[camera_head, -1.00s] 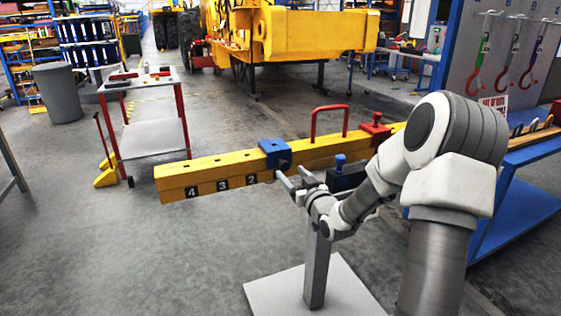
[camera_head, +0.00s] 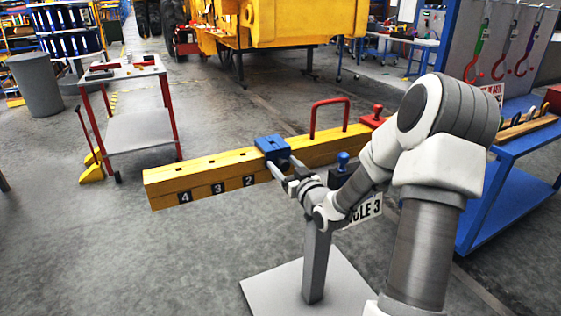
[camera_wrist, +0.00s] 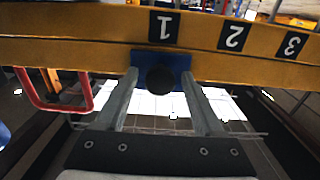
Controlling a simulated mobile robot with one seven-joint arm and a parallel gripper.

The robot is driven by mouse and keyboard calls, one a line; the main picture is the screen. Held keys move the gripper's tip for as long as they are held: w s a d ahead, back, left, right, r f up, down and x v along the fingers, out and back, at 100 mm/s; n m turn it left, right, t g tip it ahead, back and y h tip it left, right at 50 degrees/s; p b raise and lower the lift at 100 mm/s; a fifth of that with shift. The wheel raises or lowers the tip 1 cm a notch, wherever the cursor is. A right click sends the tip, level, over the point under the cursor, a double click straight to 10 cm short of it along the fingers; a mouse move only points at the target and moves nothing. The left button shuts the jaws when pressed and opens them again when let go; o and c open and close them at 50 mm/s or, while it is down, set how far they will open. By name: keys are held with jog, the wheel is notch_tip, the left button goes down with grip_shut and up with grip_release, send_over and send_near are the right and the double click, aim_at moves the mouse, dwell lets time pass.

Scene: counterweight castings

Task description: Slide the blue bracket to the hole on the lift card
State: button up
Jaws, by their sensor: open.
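The blue bracket (camera_head: 272,147) sits around the yellow beam (camera_head: 215,163), right of label 2 in the head view. In the wrist view the bracket (camera_wrist: 140,62) is at label 1, with a dark round knob (camera_wrist: 160,80) facing me. My gripper (camera_head: 283,166) is open at the bracket's near face. In the wrist view its fingers (camera_wrist: 159,76) stand either side of the knob with gaps. The lift card (camera_head: 364,210) hangs behind my arm; "OLE 3" is readable, its left part hidden. Labels 4, 3 and 2 show on the beam; 1 is hidden in the head view.
A red handle (camera_head: 330,116) and a red clamp (camera_head: 374,117) are on the beam right of the bracket. A blue-knobbed pin (camera_head: 343,160) stands near my wrist. The beam left of the bracket is clear. A grey post (camera_head: 316,265) stands below; a trolley (camera_head: 138,128) is behind left.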

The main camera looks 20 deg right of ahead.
jog(key=shift+w, duration=0.15)
grip_shut()
dwell(0.4)
dwell(1.1)
